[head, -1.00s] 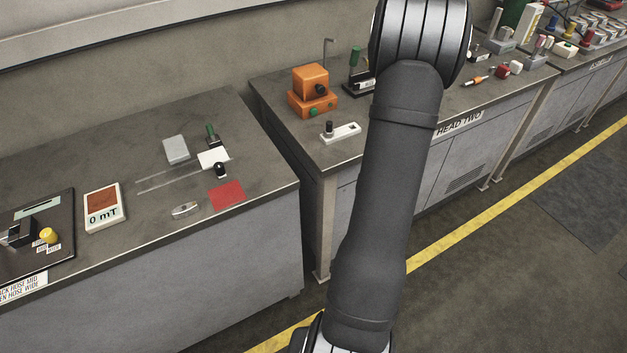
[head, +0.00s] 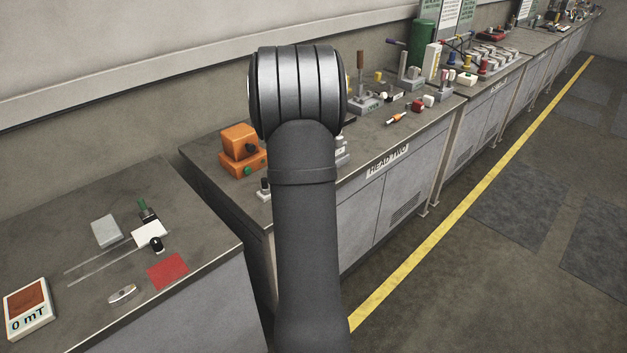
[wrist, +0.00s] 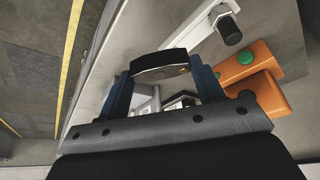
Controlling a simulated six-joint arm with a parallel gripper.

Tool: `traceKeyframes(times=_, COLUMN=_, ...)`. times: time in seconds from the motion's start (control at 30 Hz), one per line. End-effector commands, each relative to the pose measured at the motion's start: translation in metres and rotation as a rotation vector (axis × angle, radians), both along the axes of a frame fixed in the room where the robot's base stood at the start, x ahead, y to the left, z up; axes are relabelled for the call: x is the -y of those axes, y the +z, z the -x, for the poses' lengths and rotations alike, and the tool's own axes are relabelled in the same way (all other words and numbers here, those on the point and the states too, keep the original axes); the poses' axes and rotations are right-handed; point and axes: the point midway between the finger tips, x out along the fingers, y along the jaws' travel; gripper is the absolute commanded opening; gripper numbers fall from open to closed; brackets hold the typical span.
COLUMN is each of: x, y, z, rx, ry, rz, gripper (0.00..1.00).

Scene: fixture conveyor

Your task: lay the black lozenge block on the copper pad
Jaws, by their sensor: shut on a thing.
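My gripper (wrist: 162,76) shows in the wrist view with its two blue fingers shut on a black block (wrist: 158,63). In the head view my arm hides the gripper and the block.
On the left bench are a red square (head: 167,270), a small silver piece (head: 122,294), a grey block (head: 106,231) and a white slide with a black knob (head: 156,244). An orange box (head: 240,143) stands on the "HEAD TWO" bench. A gap separates these benches.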

Motion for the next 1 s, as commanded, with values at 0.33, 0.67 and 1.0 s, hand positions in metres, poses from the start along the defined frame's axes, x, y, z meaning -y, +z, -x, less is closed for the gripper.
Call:
traceKeyframes(times=0.33, x=-0.123, y=0.004, z=0.011, rx=-0.002, ry=0.235, rz=0.002, gripper=0.34)
traceKeyframes(times=0.67, x=-0.262, y=0.008, z=0.054, rx=-0.003, ry=0.507, rz=0.003, gripper=0.34)
traceKeyframes(times=1.0, x=-0.407, y=0.014, z=0.140, rx=-0.004, ry=0.819, rz=0.003, gripper=0.34)
